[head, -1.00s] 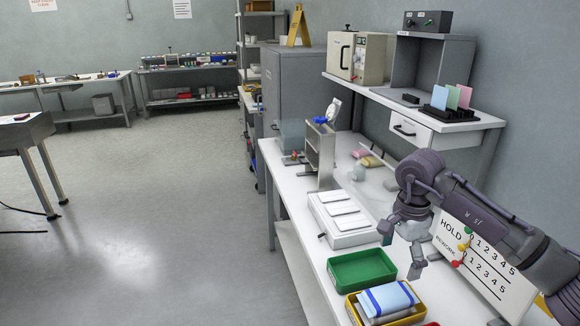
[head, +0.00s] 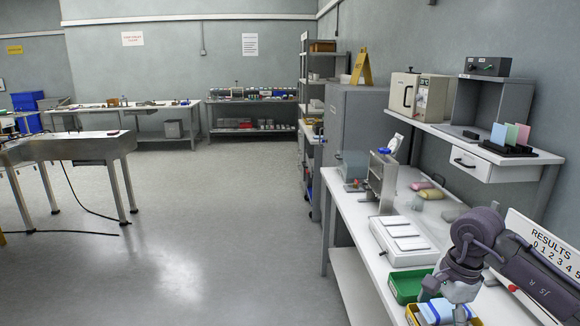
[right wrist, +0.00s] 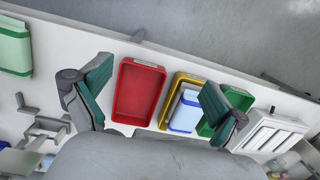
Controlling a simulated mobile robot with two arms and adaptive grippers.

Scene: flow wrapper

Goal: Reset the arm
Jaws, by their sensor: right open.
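My right arm comes in from the right in the head view, with its gripper (head: 447,302) low over the bench, above the yellow tray. In the right wrist view my right gripper (right wrist: 152,108) is open, its two teal-padded fingers wide apart with nothing between them touching the pads. Below and beyond the fingers are a red tray (right wrist: 139,92), empty, and a yellow tray (right wrist: 178,80) holding blue-and-white packs (right wrist: 186,112). A green tray (head: 408,284) sits beside the yellow one and is partly hidden by my gripper. My left gripper does not show.
The white bench (head: 345,205) carries a flat white-padded unit (head: 404,240), a metal stand (head: 381,182) and small pouches. A results board (head: 545,255) stands behind my right arm. A shelf with boxes is above.

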